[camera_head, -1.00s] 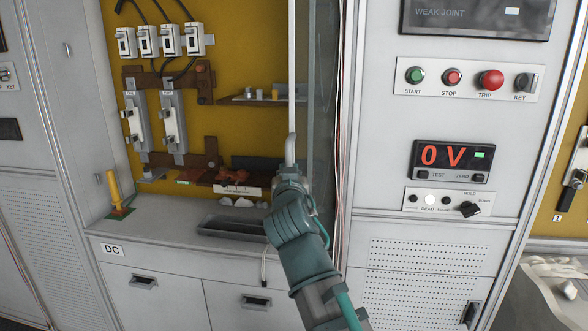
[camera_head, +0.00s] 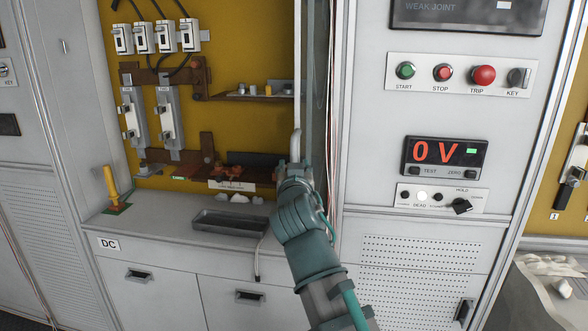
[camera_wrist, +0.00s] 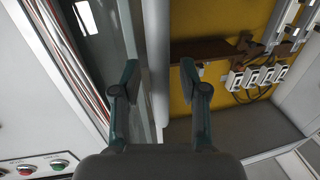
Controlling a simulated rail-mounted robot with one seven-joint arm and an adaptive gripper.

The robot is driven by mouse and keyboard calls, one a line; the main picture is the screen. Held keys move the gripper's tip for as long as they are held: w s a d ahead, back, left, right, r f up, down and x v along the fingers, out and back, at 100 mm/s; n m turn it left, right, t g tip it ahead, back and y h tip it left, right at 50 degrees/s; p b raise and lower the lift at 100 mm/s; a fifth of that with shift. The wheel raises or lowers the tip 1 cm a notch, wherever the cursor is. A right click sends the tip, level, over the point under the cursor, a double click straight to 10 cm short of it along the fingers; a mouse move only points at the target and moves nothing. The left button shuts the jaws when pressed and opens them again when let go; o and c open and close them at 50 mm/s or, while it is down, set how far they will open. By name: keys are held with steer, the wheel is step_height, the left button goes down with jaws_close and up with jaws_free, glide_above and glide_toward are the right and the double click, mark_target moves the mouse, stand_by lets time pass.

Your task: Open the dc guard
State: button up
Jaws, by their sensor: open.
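The dc guard shows as a clear pane (camera_head: 314,80) with a pale vertical bar (camera_head: 298,70) along its left edge. It stands at the right side of the yellow-backed DC bay, which is exposed to its left. My gripper (camera_head: 293,172) is at the bar's lower part, seen from behind, and its fingers are mostly hidden there. In the wrist view my gripper (camera_wrist: 159,76) is open, with the bar (camera_wrist: 157,60) running between its two fingertips. Gaps show on both sides, so the fingers do not look closed on it. The pane (camera_wrist: 97,40) lies left of the bar there.
The counter below the bay holds a dark tray (camera_head: 230,222) and a yellow-handled tool (camera_head: 111,184). Fuse holders (camera_head: 155,38) line the back panel. A control panel (camera_head: 460,75) and a 0 V display (camera_head: 444,156) are to the right of my arm.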

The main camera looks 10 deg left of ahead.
steer(key=v, duration=0.7)
steer(key=shift+s, duration=0.25)
stand_by(0.3)
